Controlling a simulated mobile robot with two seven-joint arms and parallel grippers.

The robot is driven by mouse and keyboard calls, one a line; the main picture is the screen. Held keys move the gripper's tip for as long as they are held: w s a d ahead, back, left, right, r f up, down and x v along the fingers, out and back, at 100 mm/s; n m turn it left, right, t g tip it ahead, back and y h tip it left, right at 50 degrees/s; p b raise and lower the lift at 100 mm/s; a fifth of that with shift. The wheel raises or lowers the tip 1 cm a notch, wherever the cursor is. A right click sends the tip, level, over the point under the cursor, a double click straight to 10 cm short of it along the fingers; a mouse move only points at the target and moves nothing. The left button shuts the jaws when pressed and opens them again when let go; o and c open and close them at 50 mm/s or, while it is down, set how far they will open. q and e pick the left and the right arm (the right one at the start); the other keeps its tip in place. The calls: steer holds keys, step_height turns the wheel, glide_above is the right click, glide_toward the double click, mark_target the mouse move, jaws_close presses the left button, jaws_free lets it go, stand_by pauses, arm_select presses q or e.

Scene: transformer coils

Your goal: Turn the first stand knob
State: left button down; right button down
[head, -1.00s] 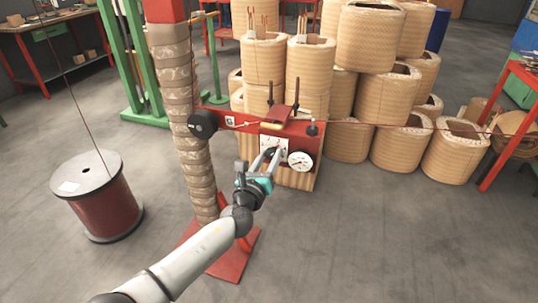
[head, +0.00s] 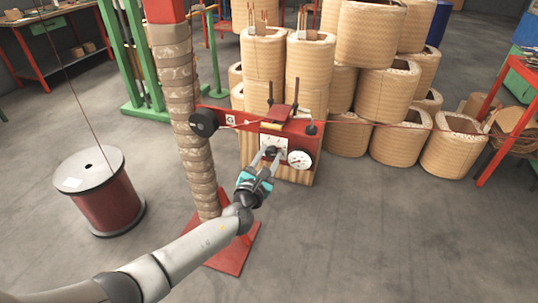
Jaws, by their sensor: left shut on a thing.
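A dark knob (head: 271,151) sits on that plate, left of a round white gauge (head: 299,159). My left gripper (head: 270,155) reaches up from below, with its two fingers on either side of the knob and shut on it. Part of the knob is hidden by the fingers. My right gripper is out of view.
The wrapped column (head: 195,140) stands just left on a red base plate (head: 238,250). A red wire spool (head: 102,195) stands on the floor at left. Stacked coils (head: 383,97) fill the back right. A wire crosses the stand. The floor at front right is clear.

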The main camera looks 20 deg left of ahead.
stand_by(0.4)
arm_select(q)
steer(key=shift+c, duration=2.3)
jaws_free()
steer(key=shift+s, duration=0.1)
steer(key=shift+s, duration=0.2)
steer(key=shift+s+p, duration=0.6)
steer(key=shift+s, duration=0.45)
steer(key=s+p, duration=0.2)
steer(key=s, duration=1)
steer(key=shift+s+a, duration=0.25)
steer(key=shift+s, duration=0.05)
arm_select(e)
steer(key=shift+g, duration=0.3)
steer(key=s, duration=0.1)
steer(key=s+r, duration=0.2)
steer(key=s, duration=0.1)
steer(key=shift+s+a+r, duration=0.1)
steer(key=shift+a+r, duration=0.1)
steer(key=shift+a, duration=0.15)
arm_select(q)
steer(key=shift+f, duration=0.1)
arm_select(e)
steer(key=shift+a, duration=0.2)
